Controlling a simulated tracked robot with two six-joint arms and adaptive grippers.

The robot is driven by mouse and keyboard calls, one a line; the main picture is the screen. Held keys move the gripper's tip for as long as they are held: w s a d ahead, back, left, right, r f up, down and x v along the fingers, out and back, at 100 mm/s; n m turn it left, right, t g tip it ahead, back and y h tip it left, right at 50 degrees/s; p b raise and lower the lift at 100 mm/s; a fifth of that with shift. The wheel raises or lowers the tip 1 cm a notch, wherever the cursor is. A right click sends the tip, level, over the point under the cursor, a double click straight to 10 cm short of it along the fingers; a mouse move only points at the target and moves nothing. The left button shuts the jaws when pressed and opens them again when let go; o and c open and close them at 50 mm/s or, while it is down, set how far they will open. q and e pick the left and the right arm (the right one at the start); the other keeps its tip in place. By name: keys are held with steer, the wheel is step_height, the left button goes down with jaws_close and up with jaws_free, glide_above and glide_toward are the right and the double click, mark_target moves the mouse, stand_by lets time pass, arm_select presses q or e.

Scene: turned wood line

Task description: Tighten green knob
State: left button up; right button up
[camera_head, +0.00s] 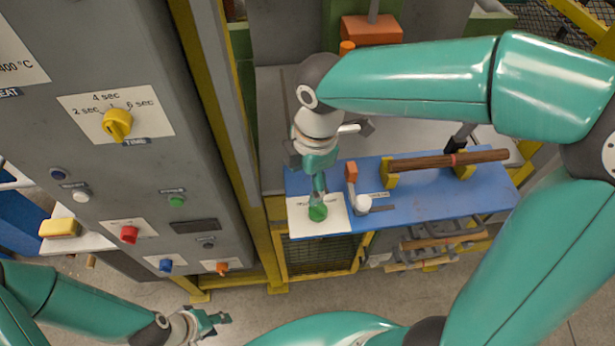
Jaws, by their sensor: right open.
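The green knob (318,213) sits on a white label plate (334,222) at the left front of the blue workbench plate (420,205). My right gripper (319,192) points down at the knob, with its fingertips right at it. It is open. Whether the fingers touch the knob cannot be told from this angle, and they hide part of its top. My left gripper (217,321) is low at the left, in front of the grey cabinet and away from the knob. Its finger gap is too small to judge.
Just right of the knob stand a white-balled lever (363,203) and an orange-topped post (351,172). A turned wooden rod (447,160) rests on yellow supports (390,173). The grey control cabinet (110,170) and a yellow frame post (222,150) stand at the left.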

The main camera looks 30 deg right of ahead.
step_height(320, 180, up, 9)
steer(key=p, duration=0.4)
steer(key=shift+p, duration=0.35)
stand_by(0.3)
steer(key=shift+r, duration=0.15)
step_height(320, 180, up, 12)
steer(key=shift+s+d, duration=0.4)
steer(key=shift+f, duration=0.2)
stand_by(0.3)
